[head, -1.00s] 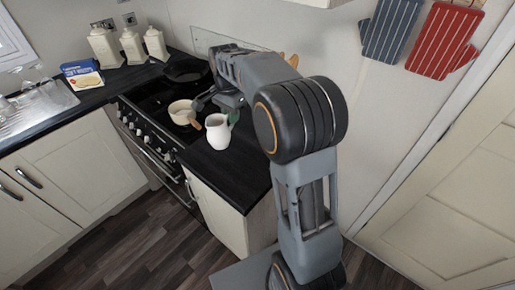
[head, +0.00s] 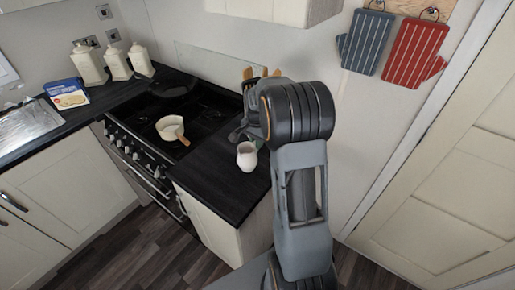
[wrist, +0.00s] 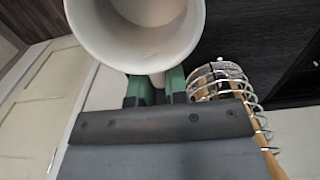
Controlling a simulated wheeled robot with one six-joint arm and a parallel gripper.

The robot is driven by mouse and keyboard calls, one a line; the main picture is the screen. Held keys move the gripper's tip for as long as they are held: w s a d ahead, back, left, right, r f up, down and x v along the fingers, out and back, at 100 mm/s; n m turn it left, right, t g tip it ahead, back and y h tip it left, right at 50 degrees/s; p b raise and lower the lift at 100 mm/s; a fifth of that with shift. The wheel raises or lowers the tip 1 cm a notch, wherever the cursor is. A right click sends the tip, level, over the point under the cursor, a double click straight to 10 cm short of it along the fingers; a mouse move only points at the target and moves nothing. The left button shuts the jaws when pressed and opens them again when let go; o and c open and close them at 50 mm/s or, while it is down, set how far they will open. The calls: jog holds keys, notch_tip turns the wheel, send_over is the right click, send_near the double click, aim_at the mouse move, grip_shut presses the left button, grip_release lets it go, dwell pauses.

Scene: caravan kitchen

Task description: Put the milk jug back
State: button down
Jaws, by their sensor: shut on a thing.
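The white milk jug (head: 247,157) is over the right end of the dark worktop (head: 212,180), in front of my arm. It looks upright; I cannot tell whether its base touches the worktop. In the wrist view the jug (wrist: 139,47) fills the top middle, its round rim towards the camera. My gripper (wrist: 157,86) is shut on the jug, its green fingers at the jug's near side. In the head view my gripper is mostly hidden by the arm and the jug.
A wire utensil holder (wrist: 220,80) with wooden utensils stands close beside my gripper. Wooden utensil tops (head: 265,72) show behind my arm. A cream saucepan (head: 171,127) sits on the black hob (head: 200,115). The worktop's front left part is clear.

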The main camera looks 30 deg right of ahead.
jog(key=shift+d+f, duration=0.15)
jog(key=shift+f, duration=0.75)
jog(key=shift+d+f, duration=0.15)
jog(key=shift+f, duration=0.75)
jog(key=shift+f, duration=0.15)
jog(key=c, duration=1.1)
grip_release()
jog(key=shift+s, duration=0.1)
jog(key=shift+c, duration=0.2)
